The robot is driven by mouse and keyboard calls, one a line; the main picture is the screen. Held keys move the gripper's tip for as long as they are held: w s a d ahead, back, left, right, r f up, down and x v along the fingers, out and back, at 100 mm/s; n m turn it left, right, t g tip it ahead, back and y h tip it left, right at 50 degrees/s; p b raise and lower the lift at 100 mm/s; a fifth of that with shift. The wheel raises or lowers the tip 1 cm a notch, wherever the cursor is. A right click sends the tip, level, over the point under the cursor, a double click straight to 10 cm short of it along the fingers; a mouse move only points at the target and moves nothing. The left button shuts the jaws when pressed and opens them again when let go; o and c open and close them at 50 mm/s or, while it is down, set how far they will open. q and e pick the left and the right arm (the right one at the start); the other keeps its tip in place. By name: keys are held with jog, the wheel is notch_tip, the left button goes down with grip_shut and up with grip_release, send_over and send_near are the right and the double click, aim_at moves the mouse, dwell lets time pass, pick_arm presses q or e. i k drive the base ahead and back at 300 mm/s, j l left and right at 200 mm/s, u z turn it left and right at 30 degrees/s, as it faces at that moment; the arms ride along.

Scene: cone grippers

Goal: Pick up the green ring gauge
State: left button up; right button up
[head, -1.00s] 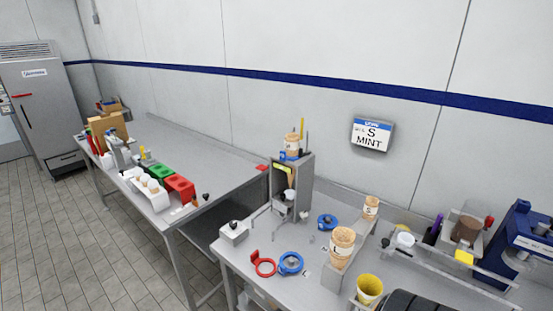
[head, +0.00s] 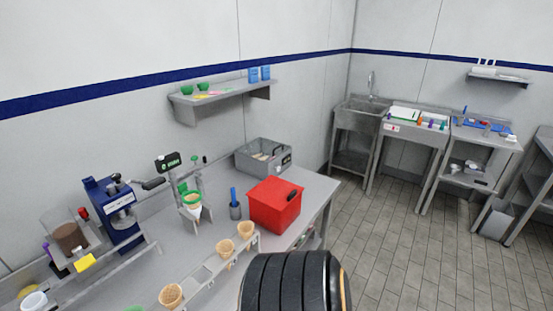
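I cannot clearly make out a green ring gauge. A green ring-like part (head: 183,188) shows on a small stand on the bench, by a cone, but I cannot tell whether it is the gauge. A small green sliver (head: 135,309) is cut off by the bottom edge of the head view, too little to identify. Neither of my grippers is in view.
The bench holds a blue machine (head: 112,215), a red box (head: 275,204), a grey bin (head: 263,157) and a rack (head: 205,275) with several cones. A wall shelf (head: 225,94) carries green bowls. A sink (head: 362,113) stands beyond. The tiled floor at right is open.

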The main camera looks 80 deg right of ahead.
aim_at(182, 188)
jog(key=z, duration=1.75)
jog(key=l+u, duration=0.25)
jog(key=l, duration=0.2)
jog(key=k, duration=0.05)
